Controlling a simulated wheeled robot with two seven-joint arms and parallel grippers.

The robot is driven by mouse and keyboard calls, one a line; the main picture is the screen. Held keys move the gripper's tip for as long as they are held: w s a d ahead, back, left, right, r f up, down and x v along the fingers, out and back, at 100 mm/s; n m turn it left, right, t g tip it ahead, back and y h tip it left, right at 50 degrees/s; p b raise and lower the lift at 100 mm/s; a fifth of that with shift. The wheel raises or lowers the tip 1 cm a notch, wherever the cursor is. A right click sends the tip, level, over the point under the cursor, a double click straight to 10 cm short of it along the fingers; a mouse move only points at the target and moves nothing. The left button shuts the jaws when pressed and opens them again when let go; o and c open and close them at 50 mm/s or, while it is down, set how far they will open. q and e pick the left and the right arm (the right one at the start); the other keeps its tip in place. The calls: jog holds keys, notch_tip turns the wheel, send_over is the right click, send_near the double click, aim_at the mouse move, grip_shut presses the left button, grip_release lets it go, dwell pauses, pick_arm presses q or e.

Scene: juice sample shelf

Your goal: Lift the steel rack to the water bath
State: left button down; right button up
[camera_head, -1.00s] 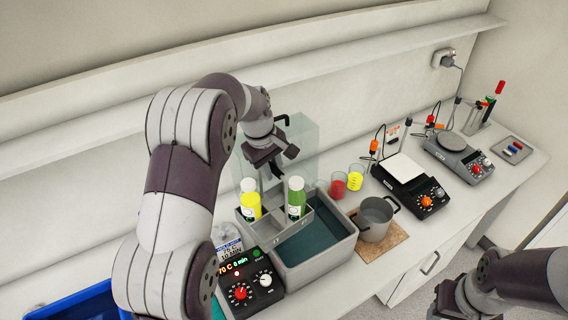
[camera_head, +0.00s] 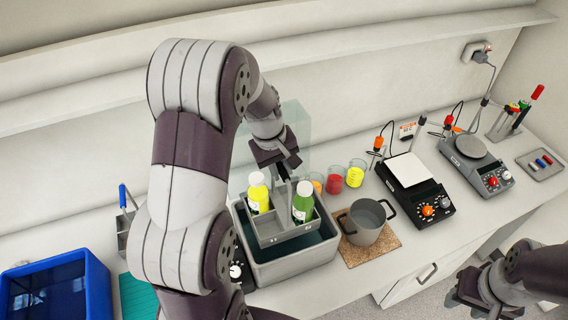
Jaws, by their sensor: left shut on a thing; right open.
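My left gripper (camera_head: 284,166) is shut on the upright handle of the steel rack (camera_head: 268,240). The rack holds a yellow bottle (camera_head: 259,196) and a green bottle (camera_head: 303,204), both white-capped and about upright. The rack is over the opening of the grey water bath (camera_head: 292,272), with dark teal water showing around it. I cannot tell whether its base touches the water. My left arm hides the bath's control panel except one knob. My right gripper (camera_head: 470,296) is open and empty at the lower right, away from the bath.
A steel pot (camera_head: 364,222) on a cork mat (camera_head: 385,246) stands right of the bath. Glasses of red (camera_head: 335,182) and yellow liquid (camera_head: 355,176) stand behind it. A clear panel (camera_head: 296,118) is behind the gripper. A blue tub (camera_head: 95,285) is at left.

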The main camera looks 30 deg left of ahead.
aim_at(285, 206)
pick_arm(q)
jog(key=b+x, duration=0.3)
jog(key=x, duration=0.1)
jog(key=b+x, duration=0.4)
jog(key=x, duration=0.1)
jog(key=s+a+b+x, duration=0.1)
jog(key=b+x, duration=0.3)
jog(key=shift+f, duration=0.7)
jog(key=shift+w+f, duration=0.15)
jog(key=shift+f, duration=0.1)
pick_arm(e)
notch_tip(285, 206, down, 12)
jog(key=w, duration=0.1)
jog(key=shift+d, duration=0.45)
pick_arm(q)
jog(key=shift+f+b, duration=0.15)
jog(key=shift+b, duration=0.25)
pick_arm(e)
jog(key=shift+f, duration=0.2)
